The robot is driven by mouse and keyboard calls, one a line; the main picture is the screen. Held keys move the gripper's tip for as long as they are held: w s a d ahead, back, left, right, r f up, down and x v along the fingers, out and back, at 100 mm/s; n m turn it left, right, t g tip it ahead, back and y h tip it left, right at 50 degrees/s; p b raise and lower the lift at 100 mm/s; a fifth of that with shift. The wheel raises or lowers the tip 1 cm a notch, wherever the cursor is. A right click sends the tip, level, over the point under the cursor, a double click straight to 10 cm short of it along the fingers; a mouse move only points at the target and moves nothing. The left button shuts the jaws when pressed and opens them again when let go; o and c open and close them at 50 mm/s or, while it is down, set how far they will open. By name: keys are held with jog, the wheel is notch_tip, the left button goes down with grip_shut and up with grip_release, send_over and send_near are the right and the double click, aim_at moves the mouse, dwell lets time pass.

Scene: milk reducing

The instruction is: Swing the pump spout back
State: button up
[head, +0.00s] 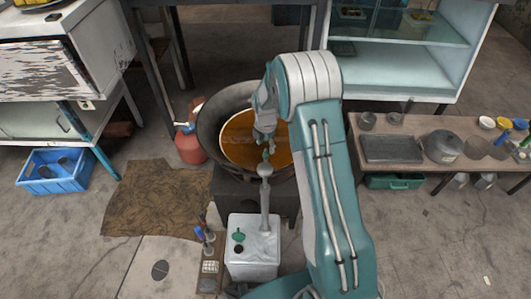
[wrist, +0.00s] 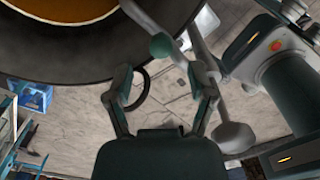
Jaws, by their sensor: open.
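The pump rises as a grey post (head: 265,205) from a white canister (head: 253,262) in front of the wok. Its grey spout (head: 270,171) is at the top with a green knob (head: 265,156), beside the wok's near rim. In the wrist view the spout arm (wrist: 140,18) runs diagonally, and its green knob (wrist: 162,46) lies just beyond my fingertips. My gripper (head: 265,139) is above the spout and wok edge. In the wrist view my gripper (wrist: 161,72) has its fingers spread wide with nothing held; the right finger partly overlaps the grey pump parts.
A dark wok (head: 208,130) of amber liquid (head: 245,150) sits on a dark stove (head: 228,190). A red gas cylinder (head: 190,147) stands left of it. A low bench (head: 400,170) with pots is at right. A small bottle rack (head: 209,268) stands beside the canister.

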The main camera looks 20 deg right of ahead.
aim_at(265, 153)
jog(key=shift+f, duration=2.25)
grip_shut()
